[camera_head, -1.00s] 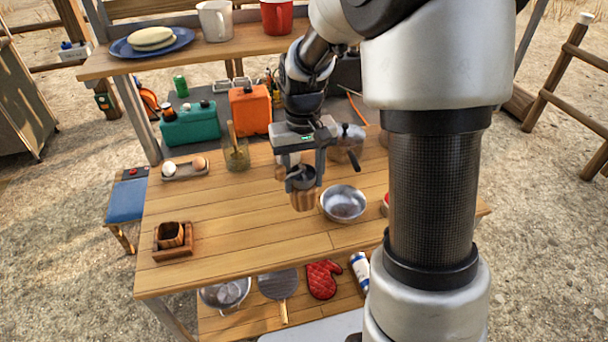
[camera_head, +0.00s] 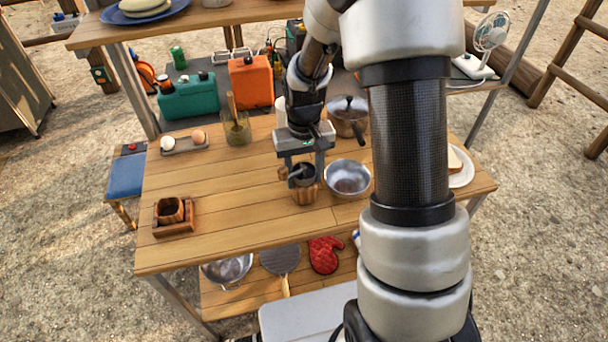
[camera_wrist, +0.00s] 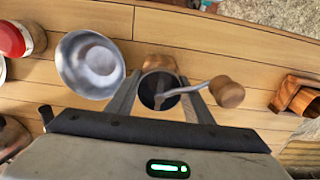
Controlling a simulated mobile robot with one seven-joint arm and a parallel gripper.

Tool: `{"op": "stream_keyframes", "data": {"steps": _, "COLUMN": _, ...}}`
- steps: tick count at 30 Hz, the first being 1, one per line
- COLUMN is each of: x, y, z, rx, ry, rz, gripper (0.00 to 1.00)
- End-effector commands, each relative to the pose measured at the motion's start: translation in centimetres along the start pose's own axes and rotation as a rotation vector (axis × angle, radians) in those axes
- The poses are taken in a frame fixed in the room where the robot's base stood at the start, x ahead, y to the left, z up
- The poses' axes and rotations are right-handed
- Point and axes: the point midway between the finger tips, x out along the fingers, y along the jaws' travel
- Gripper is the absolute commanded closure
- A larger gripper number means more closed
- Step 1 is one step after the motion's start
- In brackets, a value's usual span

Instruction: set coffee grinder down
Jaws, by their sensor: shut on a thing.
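The coffee grinder (camera_head: 305,192) has a wooden body, a dark metal cup and a crank with a round wooden knob. My gripper (camera_head: 303,172) is shut on it from above, with one finger on each side of the cup. The grinder is upright, at or just above the wooden table (camera_head: 235,215); I cannot tell whether its base touches. The wrist view shows the cup (camera_wrist: 160,90) between the fingers and the knob (camera_wrist: 227,91) sticking out to the right.
A metal bowl (camera_head: 347,178) stands close to the right of the grinder. A lidded pot (camera_head: 348,115) is behind it, and a glass jar with utensils (camera_head: 237,128) is behind left. An egg tray (camera_head: 184,145) and small wooden box (camera_head: 172,215) are left. The table's middle left is clear.

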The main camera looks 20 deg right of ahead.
Motion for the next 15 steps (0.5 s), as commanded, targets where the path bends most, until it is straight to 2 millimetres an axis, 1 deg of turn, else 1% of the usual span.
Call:
{"op": "stream_keyframes", "data": {"steps": 5, "x": -0.18, "y": 0.01, "z": -0.09, "rx": 0.000, "ry": 0.003, "rz": 0.000, "gripper": 0.90}}
{"op": "stream_keyframes", "data": {"steps": 9, "x": 0.26, "y": 0.00, "z": -0.08, "rx": 0.000, "ry": 0.002, "rz": 0.000, "gripper": 0.90}}
{"op": "stream_keyframes", "data": {"steps": 10, "x": 0.16, "y": 0.00, "z": -0.04, "rx": 0.000, "ry": 0.001, "rz": 0.000, "gripper": 0.48}}
{"op": "stream_keyframes", "data": {"steps": 12, "x": 0.14, "y": 0.00, "z": -0.03, "rx": 0.000, "ry": 0.001, "rz": 0.000, "gripper": 0.36}}
{"op": "stream_keyframes", "data": {"steps": 13, "x": 0.15, "y": 0.00, "z": -0.03, "rx": 0.000, "ry": 0.001, "rz": 0.000, "gripper": 0.34}}
{"op": "stream_keyframes", "data": {"steps": 15, "x": 0.14, "y": 0.01, "z": -0.03, "rx": 0.000, "ry": 0.001, "rz": 0.000, "gripper": 0.34}}
